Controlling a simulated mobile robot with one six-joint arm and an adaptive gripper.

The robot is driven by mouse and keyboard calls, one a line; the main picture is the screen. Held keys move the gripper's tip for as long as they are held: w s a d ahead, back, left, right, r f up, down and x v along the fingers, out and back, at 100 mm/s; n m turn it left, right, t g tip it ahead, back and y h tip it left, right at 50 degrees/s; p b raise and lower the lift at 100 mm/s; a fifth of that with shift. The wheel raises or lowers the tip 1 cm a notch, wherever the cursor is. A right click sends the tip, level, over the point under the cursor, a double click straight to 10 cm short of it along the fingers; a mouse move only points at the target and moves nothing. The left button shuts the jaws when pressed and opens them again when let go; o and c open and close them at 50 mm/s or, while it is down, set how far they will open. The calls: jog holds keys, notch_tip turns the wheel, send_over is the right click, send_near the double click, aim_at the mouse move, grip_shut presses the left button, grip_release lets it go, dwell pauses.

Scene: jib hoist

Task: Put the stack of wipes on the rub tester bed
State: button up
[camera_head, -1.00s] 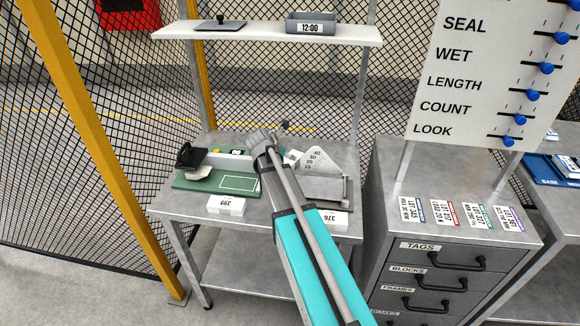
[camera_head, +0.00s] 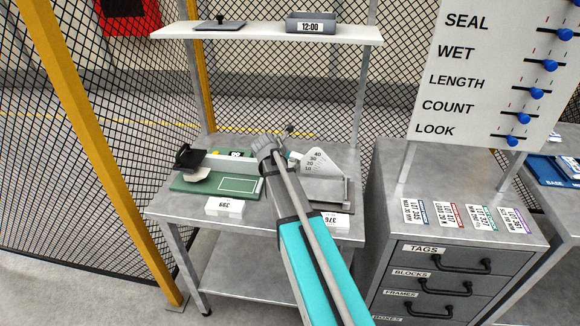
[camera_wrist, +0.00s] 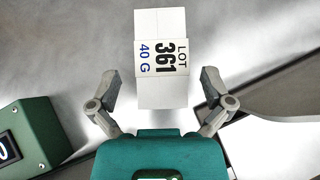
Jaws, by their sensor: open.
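A white stack of wipes (camera_wrist: 160,96) with a band reading "LOT 361 40 G" lies flat on the grey bench in the wrist view. My gripper (camera_wrist: 158,76) is open, its fingers spread either side of the stack's lower part in the picture, with gaps; I cannot tell the height. The rub tester, with a green bed (camera_head: 240,184) and a black piece at its left, stands on the bench in the head view, left of my gripper (camera_head: 279,138). My arm hides most of the fingers and the 361 stack there. A pale piece lies on the bed's left part.
White blocks labelled 399 (camera_head: 224,206) and 376 (camera_head: 335,219) lie near the bench's front edge. A dark green box (camera_wrist: 35,138) is left of my gripper. A shelf (camera_head: 270,34) spans above the bench.

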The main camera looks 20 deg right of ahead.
jog(key=shift+b+x, duration=0.9)
jog(key=shift+x, duration=0.8)
jog(key=c, duration=1.2)
jog(key=shift+r, duration=0.15)
notch_tip(320, 180, up, 2)
jog(key=shift+r+p, duration=0.1)
jog(key=shift+p, duration=1.1)
jog(key=shift+s+a+r+p, duration=0.65)
jog(key=shift+s+r+p, duration=1.1)
jog(key=shift+s, duration=0.5)
jog(key=shift+s+a+r+p, duration=0.65)
jog(key=shift+s+r+p, duration=1.15)
jog(key=shift+s, duration=0.45)
jog(key=shift+s+a+r+p, duration=0.65)
jog(key=shift+s+r+p, duration=1.1)
jog(key=shift+s, duration=0.5)
